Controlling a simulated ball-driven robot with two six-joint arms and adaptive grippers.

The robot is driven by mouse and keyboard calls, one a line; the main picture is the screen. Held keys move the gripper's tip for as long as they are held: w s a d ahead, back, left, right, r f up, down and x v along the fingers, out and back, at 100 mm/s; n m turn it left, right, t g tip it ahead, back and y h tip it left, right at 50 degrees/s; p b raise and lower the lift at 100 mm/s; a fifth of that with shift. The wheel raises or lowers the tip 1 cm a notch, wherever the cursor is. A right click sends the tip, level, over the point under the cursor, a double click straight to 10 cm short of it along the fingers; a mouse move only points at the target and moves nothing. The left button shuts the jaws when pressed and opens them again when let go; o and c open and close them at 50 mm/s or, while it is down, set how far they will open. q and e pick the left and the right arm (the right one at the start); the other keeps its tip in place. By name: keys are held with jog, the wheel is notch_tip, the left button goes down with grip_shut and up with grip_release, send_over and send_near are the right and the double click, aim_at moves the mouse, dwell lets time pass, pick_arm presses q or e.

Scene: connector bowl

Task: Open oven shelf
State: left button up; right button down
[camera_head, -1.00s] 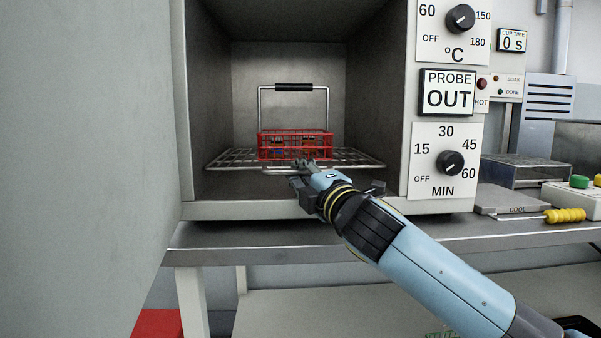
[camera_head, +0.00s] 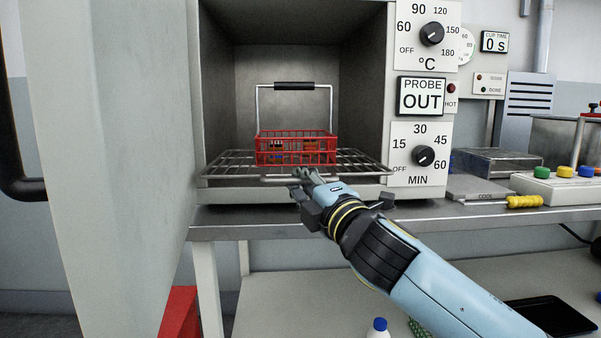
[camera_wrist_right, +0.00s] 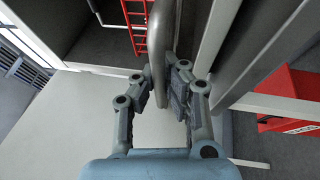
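The oven shelf (camera_head: 225,172) is a wire rack in the open oven. It reaches out to about the front edge of the chamber. Its front bar also shows in the right wrist view (camera_wrist_right: 158,50), running between the fingers. My right gripper (camera_head: 303,178) is at the front middle of the shelf, closed around that bar; in the right wrist view its fingers (camera_wrist_right: 163,78) lie on both sides of it. The fingertips are partly hidden in the head view. A red wire basket (camera_head: 295,148) with a tall black-topped handle stands on the shelf. My left gripper is not in view.
The oven door (camera_head: 110,170) stands open on the left. The control panel (camera_head: 421,153) is right of the opening. Below is a bench edge (camera_head: 300,228). A yellow-handled tool (camera_head: 524,202) and a box with coloured knobs (camera_head: 560,188) lie to the right.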

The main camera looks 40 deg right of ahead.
jog(key=s+a, duration=0.1)
jog(key=s, duration=0.2)
jog(key=s+a, duration=0.1)
jog(key=shift+s+a, duration=0.2)
jog(key=shift+a, duration=0.15)
jog(key=c, duration=1.4)
grip_release()
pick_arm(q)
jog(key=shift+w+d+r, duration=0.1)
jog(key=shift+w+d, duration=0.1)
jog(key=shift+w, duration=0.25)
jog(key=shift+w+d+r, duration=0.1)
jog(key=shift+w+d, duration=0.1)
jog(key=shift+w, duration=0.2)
pick_arm(e)
jog(key=v, duration=1.2)
